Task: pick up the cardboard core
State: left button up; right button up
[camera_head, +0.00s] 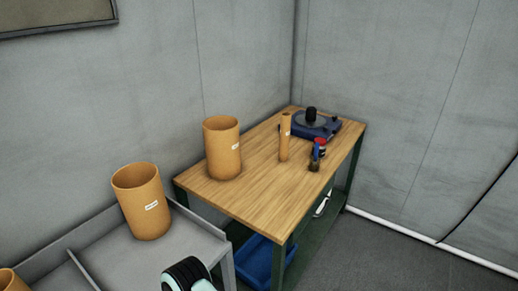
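Several orange-brown cardboard cylinders with white labels are in view, and I cannot tell which one the task means. A wide open-topped cylinder (223,150) stands upright on the left part of the wooden table (235,198). A narrow cylinder (285,138) stands upright near the table's middle. Another wide, open-topped cylinder (142,203) stands on the grey tray surface at lower left. A fourth (10,281) is cut off at the bottom left corner. Neither of my grippers shows. A black and pale-green rounded part at the bottom edge looks like part of my arm.
A blue device with a round plate and black knob (318,124) sits at the table's back. A small red, blue and black tool (317,154) is beside the narrow cylinder. A blue bin (258,262) is below. The table's front is clear; grey walls enclose it.

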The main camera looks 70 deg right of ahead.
aim_at(221, 134)
jog(key=k+l+z, duration=0.1)
jog(key=l+z, duration=0.25)
jog(key=k+l+z, duration=0.1)
jog(key=z, duration=0.25)
jog(key=l+z, duration=0.85)
jog(key=l, duration=1.1)
jog(key=i+l+z, duration=0.15)
jog(key=l, duration=0.95)
jog(key=i+l+z, duration=0.15)
jog(key=l, duration=0.4)
